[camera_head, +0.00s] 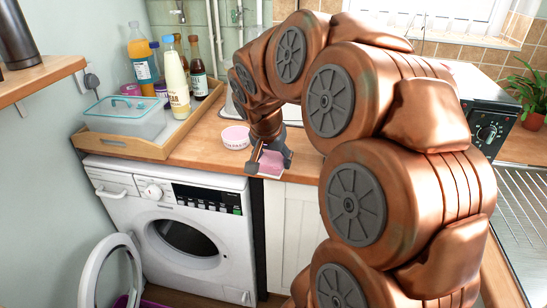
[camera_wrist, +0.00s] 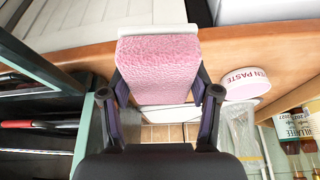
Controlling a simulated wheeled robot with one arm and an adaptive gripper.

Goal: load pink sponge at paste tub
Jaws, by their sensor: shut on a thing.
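My gripper (camera_wrist: 160,92) is shut on the pink sponge (camera_wrist: 157,64), with one finger at each side of it. The sponge is a textured pink block with a white backing along its far edge. In the head view my gripper (camera_head: 271,153) holds the sponge (camera_head: 271,166) near the counter's front edge. The paste tub (camera_head: 235,137) is a small round pinkish-white tub on the wooden counter, just left of my gripper. In the wrist view the tub (camera_wrist: 247,84) is right of the sponge, apart from it, with part of its "PASTE" lettering readable.
A wooden tray (camera_head: 147,149) with several bottles and a lidded plastic box (camera_head: 125,115) stands left of the tub. Below is a washing machine (camera_head: 175,225) with its door open. A microwave (camera_head: 487,105) stands at the right. My arm hides much of the counter.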

